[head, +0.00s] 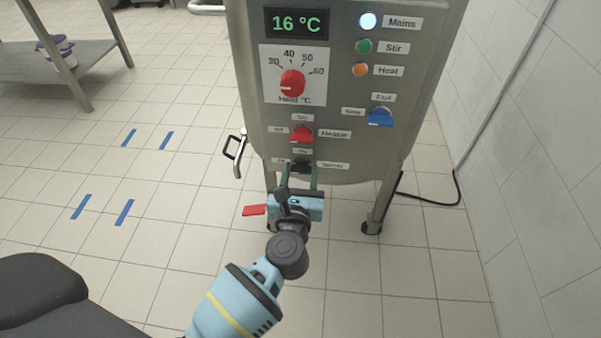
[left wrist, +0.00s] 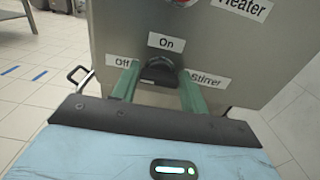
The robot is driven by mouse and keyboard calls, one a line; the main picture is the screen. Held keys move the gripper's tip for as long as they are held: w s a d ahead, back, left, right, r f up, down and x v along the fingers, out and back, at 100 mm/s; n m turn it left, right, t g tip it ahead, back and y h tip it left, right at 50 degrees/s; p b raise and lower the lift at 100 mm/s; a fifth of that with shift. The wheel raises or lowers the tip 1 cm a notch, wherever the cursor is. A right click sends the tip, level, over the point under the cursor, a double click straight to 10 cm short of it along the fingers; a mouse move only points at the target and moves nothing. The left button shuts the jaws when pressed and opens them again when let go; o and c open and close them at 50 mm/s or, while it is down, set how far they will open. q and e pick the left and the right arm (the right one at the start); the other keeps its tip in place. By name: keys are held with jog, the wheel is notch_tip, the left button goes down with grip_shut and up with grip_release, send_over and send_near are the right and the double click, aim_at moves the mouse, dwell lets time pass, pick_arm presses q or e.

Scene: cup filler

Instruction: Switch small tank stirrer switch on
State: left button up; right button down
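The small tank (head: 238,60) is a grey metal vessel on legs with a control panel. Its black stirrer switch (head: 301,167) sits low on the panel, under the red heater switch (head: 301,134). In the left wrist view the stirrer knob (left wrist: 161,72) has labels On above, Off to the left and Stirrer to the right. My left gripper (head: 300,178) is at this knob, with one green finger on each side of it. In the left wrist view the fingers (left wrist: 158,88) stand apart, with visible gaps beside the knob. My right gripper is not seen.
The panel also has a red heat dial (head: 292,83), a blue knob (head: 380,117), a lit white Mains lamp (head: 368,21), a green Stir lamp (head: 364,46) and an orange Heat lamp (head: 360,70). A white wall (head: 530,150) is at right. Floor at left is mostly clear.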

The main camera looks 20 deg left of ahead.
pick_arm(q)
jog(key=c, duration=0.4)
jog(key=shift+c, duration=0.2)
